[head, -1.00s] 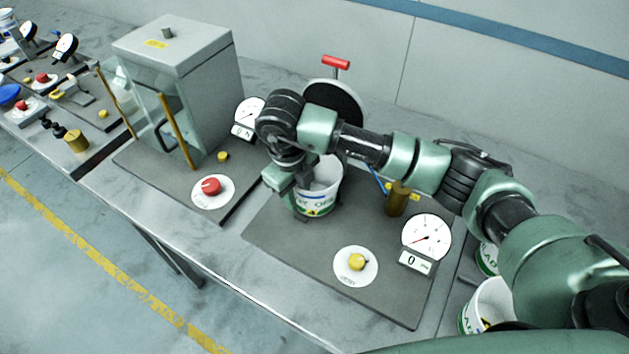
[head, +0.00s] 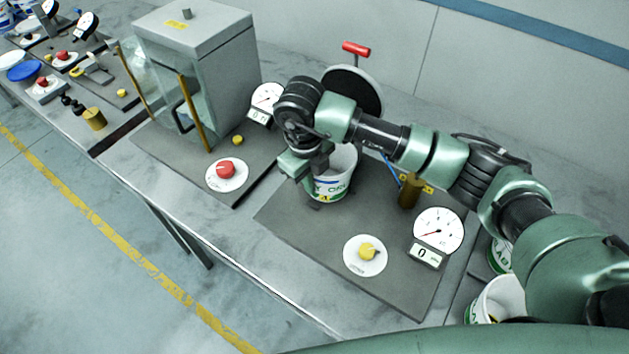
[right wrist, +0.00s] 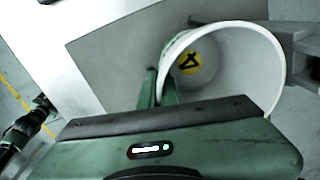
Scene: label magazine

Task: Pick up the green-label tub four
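A white tub (head: 340,182) stands on the grey plate in the middle of the head view. Its label shows green lettering and a small yellow mark, partly hidden by my gripper. In the right wrist view the tub (right wrist: 240,75) is seen from above, open, with a yellow disc marked 4 inside. My right gripper (right wrist: 160,85) has its fingers close together on the tub's near wall, one outside and one inside the rim. It looks shut on that wall. The tub appears to rest on the plate. My left gripper is not in view.
The grey plate (head: 290,218) also carries a yellow knob (head: 368,250), a dial gauge (head: 438,231) and a brass cylinder (head: 409,191). A glass-fronted cabinet (head: 205,60) stands left. Other white tubs (head: 500,296) stand at the lower right, partly behind my arm.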

